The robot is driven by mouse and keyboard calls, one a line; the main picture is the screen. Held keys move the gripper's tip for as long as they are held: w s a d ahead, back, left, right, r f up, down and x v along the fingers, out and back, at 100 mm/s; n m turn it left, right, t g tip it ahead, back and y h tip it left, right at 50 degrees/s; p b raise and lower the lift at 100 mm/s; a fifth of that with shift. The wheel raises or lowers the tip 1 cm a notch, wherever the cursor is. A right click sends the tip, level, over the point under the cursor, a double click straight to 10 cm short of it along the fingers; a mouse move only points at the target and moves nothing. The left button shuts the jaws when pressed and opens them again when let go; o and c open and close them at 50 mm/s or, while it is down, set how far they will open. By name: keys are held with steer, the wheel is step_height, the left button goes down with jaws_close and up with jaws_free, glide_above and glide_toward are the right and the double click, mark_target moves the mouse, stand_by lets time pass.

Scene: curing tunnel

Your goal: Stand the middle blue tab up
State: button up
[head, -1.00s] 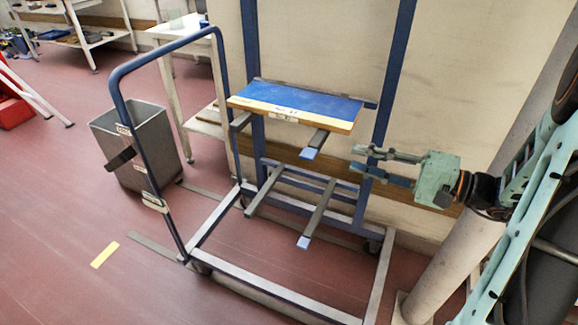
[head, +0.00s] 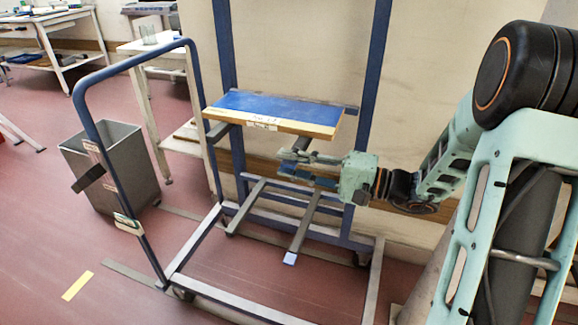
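My gripper (head: 281,166) reaches in from the right below the board's front right part, its two fingers spread apart, one above the other. The middle blue tab is not clearly visible; the fingers cover the place where its support arm (head: 301,144) ends. I cannot tell whether they touch it. A lower blue tab (head: 290,258) shows at the front end of a lower grey arm (head: 305,220), lying flat in line with it.
A blue-topped board (head: 275,106) with a wooden edge lies just above my gripper. A blue-framed rack trolley (head: 230,300) with a tall bent handle (head: 97,133) stands around it.

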steer(key=shift+w+a, duration=0.1)
steer(key=shift+a, duration=0.2)
jaws_close()
